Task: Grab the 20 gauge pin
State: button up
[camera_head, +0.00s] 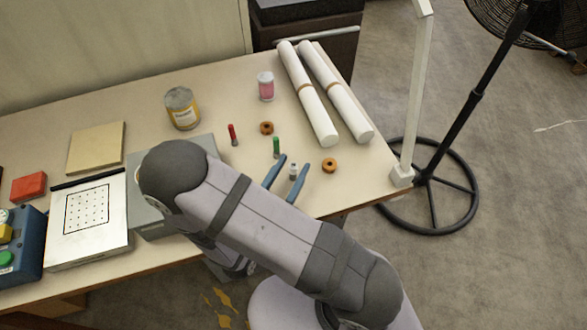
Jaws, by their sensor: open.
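Three small upright pins stand on the table: a red-topped pin (233,134), a green-topped pin (276,148) and a pale grey one (293,171). No gauge marking is readable, so I cannot tell which is the 20 gauge pin. The grey pin stands between two blue handle-like bars (299,181), which look like the handles of a pliers partly hidden by my arm. My arm crosses the front of the table. Its far end folds back below the table's front edge, and my gripper's fingers cannot be made out there.
A pale table (215,95) holds a yellow-labelled can (182,108), a pink jar (265,86), two white rolls (335,92), two orange rings (330,165), a dotted white plate (88,215), a grey block (150,222), a red block (29,187) and a blue control box (25,255).

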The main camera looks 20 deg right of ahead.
aim_at(296, 164)
jog(key=shift+w+d+r+p, duration=0.1)
jog(key=shift+w+d+p, duration=0.3)
jog(key=shift+d, duration=0.1)
jog(key=shift+f+p+x, duration=0.2)
jog(key=shift+p+x, duration=0.65)
jog(key=shift+x, duration=1.1)
grip_shut()
